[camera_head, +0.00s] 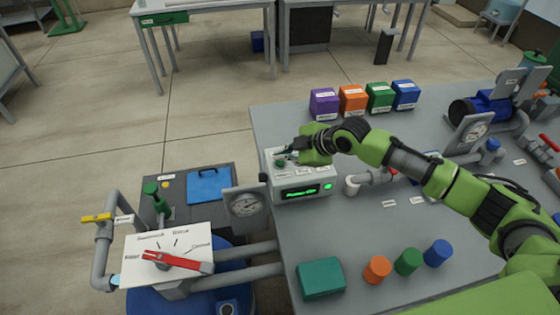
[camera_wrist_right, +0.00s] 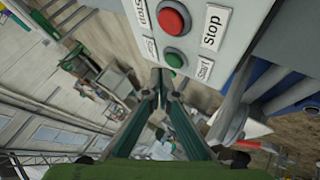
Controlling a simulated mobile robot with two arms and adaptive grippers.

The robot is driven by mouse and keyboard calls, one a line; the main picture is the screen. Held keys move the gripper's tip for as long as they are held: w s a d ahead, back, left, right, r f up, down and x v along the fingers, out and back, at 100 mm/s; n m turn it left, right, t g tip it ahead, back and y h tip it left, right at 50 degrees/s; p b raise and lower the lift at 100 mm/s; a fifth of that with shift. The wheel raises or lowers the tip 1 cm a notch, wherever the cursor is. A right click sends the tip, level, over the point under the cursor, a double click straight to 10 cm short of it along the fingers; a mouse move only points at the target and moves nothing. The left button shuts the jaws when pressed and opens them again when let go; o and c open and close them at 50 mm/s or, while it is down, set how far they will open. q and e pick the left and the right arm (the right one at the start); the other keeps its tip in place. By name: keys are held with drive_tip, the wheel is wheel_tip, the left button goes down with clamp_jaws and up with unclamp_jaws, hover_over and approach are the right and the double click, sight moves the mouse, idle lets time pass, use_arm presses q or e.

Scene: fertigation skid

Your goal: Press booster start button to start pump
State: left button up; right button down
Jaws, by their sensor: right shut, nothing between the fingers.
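The booster control box (camera_head: 303,180) is a light grey box at the table's left edge, with a lit green display (camera_head: 300,193) and a lit green square (camera_head: 328,187). My right gripper (camera_head: 281,157) is shut and empty over its top. In the right wrist view, the green button (camera_wrist_right: 175,59) sits by small labels, beside a red button (camera_wrist_right: 174,20) labelled Stop. The fingertips of my right gripper (camera_wrist_right: 161,82) are close to the green button; I cannot tell whether they touch it. My left gripper is not in view.
Purple (camera_head: 324,104), orange (camera_head: 353,100), green and blue boxes stand behind the control box. A gauge (camera_head: 245,204) and a red-handled selector (camera_head: 175,262) are at left. A teal box (camera_head: 320,279) and several coloured cylinders stand in front. Pipes lie right of the control box.

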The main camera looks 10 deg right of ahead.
sight(282, 164)
wheel_tip(282, 164, up, 5)
drive_tip(key=p, duration=0.4)
idle(0.4)
idle(0.5)
